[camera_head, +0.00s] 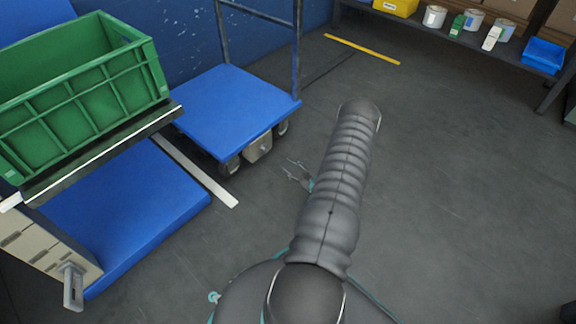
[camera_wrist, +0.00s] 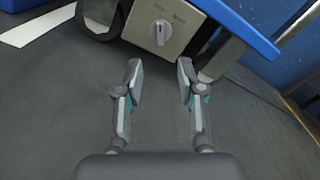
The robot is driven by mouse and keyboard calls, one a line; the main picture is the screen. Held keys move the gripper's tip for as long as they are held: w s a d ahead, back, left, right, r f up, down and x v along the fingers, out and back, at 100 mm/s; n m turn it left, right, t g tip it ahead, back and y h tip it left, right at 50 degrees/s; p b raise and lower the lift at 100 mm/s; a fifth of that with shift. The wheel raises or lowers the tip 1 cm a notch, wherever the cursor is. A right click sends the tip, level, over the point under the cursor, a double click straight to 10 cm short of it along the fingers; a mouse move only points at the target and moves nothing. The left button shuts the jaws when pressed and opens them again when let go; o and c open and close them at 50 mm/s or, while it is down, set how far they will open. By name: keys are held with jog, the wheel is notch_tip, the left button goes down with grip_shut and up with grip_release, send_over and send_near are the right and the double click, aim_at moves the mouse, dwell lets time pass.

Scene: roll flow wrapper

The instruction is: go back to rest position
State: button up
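A blue platform cart (camera_head: 226,108) with wheels stands left of the gripper. A green crate (camera_head: 84,92) sits on a stand at the left. A shelf with cans (camera_head: 434,17) and a blue bin (camera_head: 543,55) is at the back right. The floor (camera_head: 460,170) at the right is clear.

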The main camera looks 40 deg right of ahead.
dwell(0.3)
jog(key=s+a+g+y, duration=0.1)
jog(key=a, duration=0.2)
jog(key=s+a+f+g+y, duration=0.1)
jog(key=a+y, duration=0.1)
jog(key=a, duration=0.1)
jog(key=s+a+f+n+g+y, duration=0.1)
jog(key=a+y, duration=0.1)
jog(key=a, duration=0.1)
jog(key=shift+f, duration=0.25)
jog(key=s+a+r+n+g+h+p, duration=0.2)
jog(key=s+a+r+n, duration=0.3)
jog(key=r, duration=1.4)
jog(key=s+a+r+n+g+h+p, duration=0.2)
jog(key=s+a+r+n+g+p, duration=0.2)
jog(key=a+r+n, duration=0.9)
jog(key=s+a+r+n+g+h+p, duration=0.2)
jog(key=s+a+r+n, duration=0.4)
jog(key=r, duration=2.1)
jog(key=a+n+g+p, duration=0.1)
jog(key=a+n+p, duration=0.1)
jog(key=a+n, duration=0.2)
jog(key=shift+a+h+p, duration=0.2)
jog(key=shift+h+p, duration=0.1)
jog(key=shift+p, duration=0.05)
